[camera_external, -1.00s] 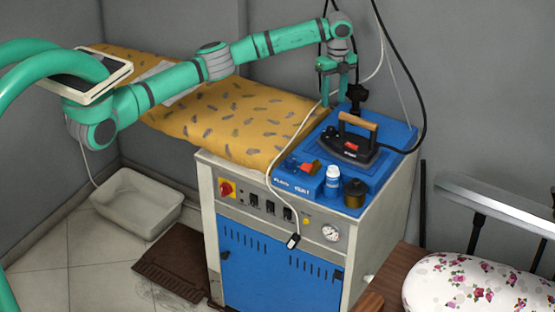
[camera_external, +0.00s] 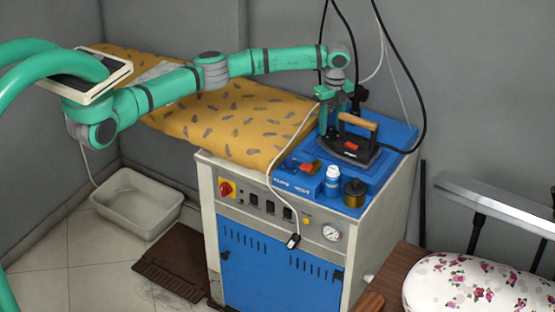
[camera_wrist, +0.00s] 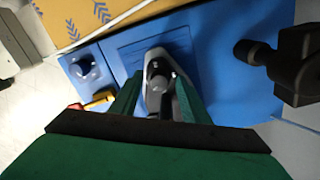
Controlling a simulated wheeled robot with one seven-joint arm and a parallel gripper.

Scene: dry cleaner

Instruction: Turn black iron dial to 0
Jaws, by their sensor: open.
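The black iron (camera_external: 352,152) has a wooden handle (camera_external: 358,121) and a red label. It rests on the blue top of the cabinet. I cannot make out its dial or any number clearly. My gripper (camera_external: 328,133) points down at the iron's left end, close to the handle. In the wrist view my green fingers stand apart on either side of the iron (camera_wrist: 156,78), and my gripper (camera_wrist: 158,98) is open with nothing clamped. I cannot tell whether a finger touches the iron. The palm hides the near part of the iron.
The blue top (camera_external: 398,133) also holds a white bottle (camera_external: 332,182) and a brass-coloured pot (camera_external: 355,194) at the front. A black cable hangs behind the iron. The yellow padded board (camera_external: 232,122) lies to the left, under my arm.

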